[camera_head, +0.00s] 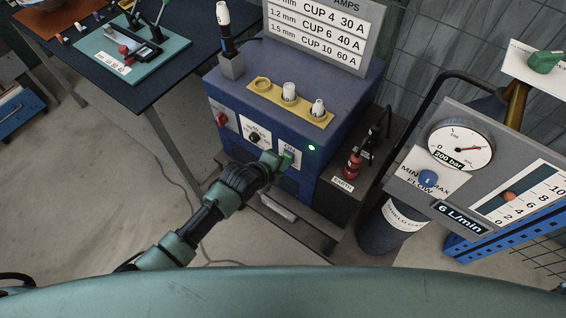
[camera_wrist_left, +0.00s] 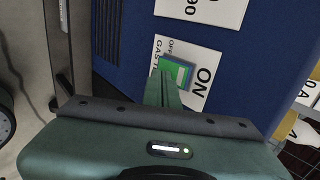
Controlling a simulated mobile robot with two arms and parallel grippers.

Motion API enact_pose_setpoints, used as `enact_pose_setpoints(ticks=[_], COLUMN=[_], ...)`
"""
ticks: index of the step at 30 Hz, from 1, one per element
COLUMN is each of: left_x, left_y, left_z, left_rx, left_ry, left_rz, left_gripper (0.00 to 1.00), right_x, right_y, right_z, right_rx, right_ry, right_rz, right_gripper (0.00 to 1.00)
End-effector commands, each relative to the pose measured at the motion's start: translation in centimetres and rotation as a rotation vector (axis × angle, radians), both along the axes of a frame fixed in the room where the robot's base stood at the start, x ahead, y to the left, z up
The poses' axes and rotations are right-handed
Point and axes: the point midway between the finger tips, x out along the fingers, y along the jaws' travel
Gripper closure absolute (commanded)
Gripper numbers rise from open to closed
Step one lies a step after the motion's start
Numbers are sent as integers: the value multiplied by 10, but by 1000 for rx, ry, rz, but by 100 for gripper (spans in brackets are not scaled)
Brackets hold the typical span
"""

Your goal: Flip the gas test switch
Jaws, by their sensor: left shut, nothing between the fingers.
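The gas test switch (camera_head: 288,158) is a small green rocker on a white label on the front of the blue machine (camera_head: 239,106). In the left wrist view the switch (camera_wrist_left: 179,70) sits between the words OFF and ON, with the GAS lettering partly hidden. My left gripper (camera_head: 274,160) is shut and empty, with its fingertips right at the switch. In the left wrist view the shut fingers (camera_wrist_left: 163,88) overlap the switch's lower part; I cannot tell whether they touch it. A green lamp (camera_head: 312,148) glows to the right of the switch. My right gripper is not in view.
A red knob (camera_head: 222,119) and a black dial (camera_head: 254,137) sit left of the switch. A yellow cup holder (camera_head: 291,103) is on top of the machine. A gauge panel (camera_head: 467,142) and gas cylinder (camera_head: 388,229) stand at right. Open floor lies at left.

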Motion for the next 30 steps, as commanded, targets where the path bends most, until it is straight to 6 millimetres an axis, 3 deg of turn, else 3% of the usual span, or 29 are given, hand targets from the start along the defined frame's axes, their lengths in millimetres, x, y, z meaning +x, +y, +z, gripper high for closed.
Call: enact_pose_setpoints(ticks=[11, 16, 30], left_x=[2, 5, 6], left_y=[-1, -2, -3], left_z=[-1, -6, 10], left_rx=[0, -25, -26], left_ry=[0, -39, -40], left_rz=[0, 0, 1], left_gripper=[100, 100, 100], right_x=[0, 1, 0], right_y=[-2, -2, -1], right_z=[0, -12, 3], right_rx=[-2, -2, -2], right_ry=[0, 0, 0], right_rz=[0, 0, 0], right_gripper=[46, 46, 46])
